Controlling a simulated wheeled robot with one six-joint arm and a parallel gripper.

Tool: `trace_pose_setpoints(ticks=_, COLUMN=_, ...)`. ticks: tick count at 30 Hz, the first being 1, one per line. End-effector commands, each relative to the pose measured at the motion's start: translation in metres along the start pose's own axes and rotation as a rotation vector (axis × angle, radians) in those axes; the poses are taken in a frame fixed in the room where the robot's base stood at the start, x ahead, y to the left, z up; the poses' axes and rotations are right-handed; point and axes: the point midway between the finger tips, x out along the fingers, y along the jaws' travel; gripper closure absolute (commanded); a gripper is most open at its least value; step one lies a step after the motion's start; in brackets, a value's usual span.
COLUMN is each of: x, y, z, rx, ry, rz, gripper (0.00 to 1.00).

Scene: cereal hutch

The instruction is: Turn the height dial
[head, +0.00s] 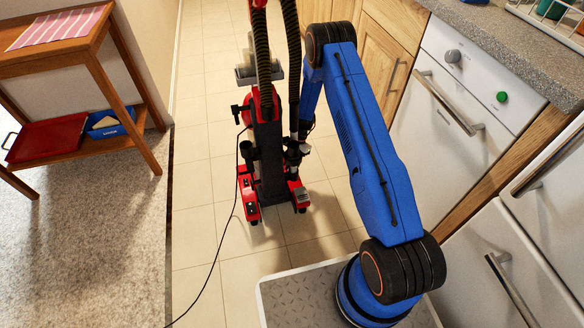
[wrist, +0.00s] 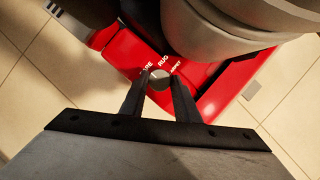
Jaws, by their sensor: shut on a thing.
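The height dial (wrist: 160,77) is a small round grey knob on the red floor head (wrist: 122,52) of an upright vacuum cleaner. Printed words, RUG and what look like BARE and CARPET, sit around its far side. My gripper (wrist: 160,84) has its two dark fingers on either side of the dial, shut on it. In the head view the vacuum's red floor head (head: 247,194) stands on the tiles, and my blue arm reaches down beside it. The dial cannot be made out there, and my gripper is hard to tell from the vacuum's dark parts.
A black cord (head: 225,240) runs along the tiled floor. A wooden side table (head: 95,65) with a red tray (head: 48,137) and blue box (head: 108,124) stands left on carpet. White appliance fronts (head: 430,115) with a grey knob (head: 453,56) and green button (head: 502,97) line the right.

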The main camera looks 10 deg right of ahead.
Motion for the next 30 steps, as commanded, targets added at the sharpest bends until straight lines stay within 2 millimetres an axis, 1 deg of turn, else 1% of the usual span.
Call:
trace_pose_setpoints(ticks=14, x=0.0001, y=0.0002, z=-0.0002, rx=-0.019, ry=0.001, rz=0.008, gripper=0.94)
trace_pose_setpoints(ticks=15, x=0.0001, y=0.0002, z=-0.0002, rx=-0.019, ry=0.001, rz=0.008, gripper=0.67)
trace_pose_setpoints(ticks=17, x=0.0000, y=0.0002, z=-0.0002, rx=-0.019, ry=0.001, rz=0.008, gripper=0.53)
trace_pose_setpoints(ticks=26, x=-0.0006, y=-0.0001, z=-0.0001, rx=-0.018, ry=0.001, rz=0.007, gripper=0.53)
trace_pose_setpoints(ticks=30, x=-0.0095, y=-0.0007, z=-0.0004, rx=-0.018, ry=0.002, rz=0.005, gripper=0.53)
